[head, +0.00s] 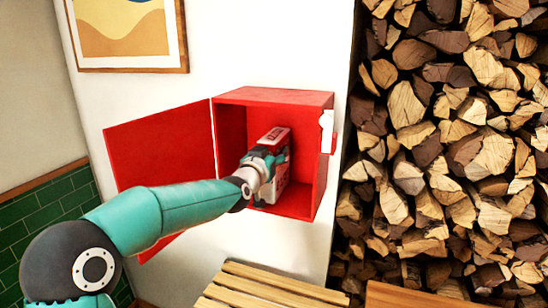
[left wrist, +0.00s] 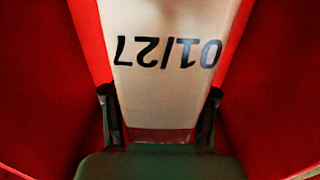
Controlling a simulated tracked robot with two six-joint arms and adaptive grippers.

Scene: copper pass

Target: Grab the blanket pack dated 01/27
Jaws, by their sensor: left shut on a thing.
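The blanket pack (head: 276,136) stands inside the open red wall cabinet (head: 315,165), its top edge showing above my gripper in the head view. In the left wrist view the blanket pack (left wrist: 165,85) shows a pale face with "01/27" upside down, and a red band below it. My left gripper (head: 270,165) reaches into the cabinet and is shut on the pack. In the left wrist view its two dark fingers (left wrist: 160,115) press on either side of the pack. The gripper hides much of the pack in the head view. My right gripper is not in view.
The red cabinet door (head: 160,145) hangs open to the left, above my arm. Stacked firewood (head: 450,140) fills the right side. A slatted wooden bench (head: 265,290) stands below the cabinet. A framed picture (head: 125,30) hangs at upper left.

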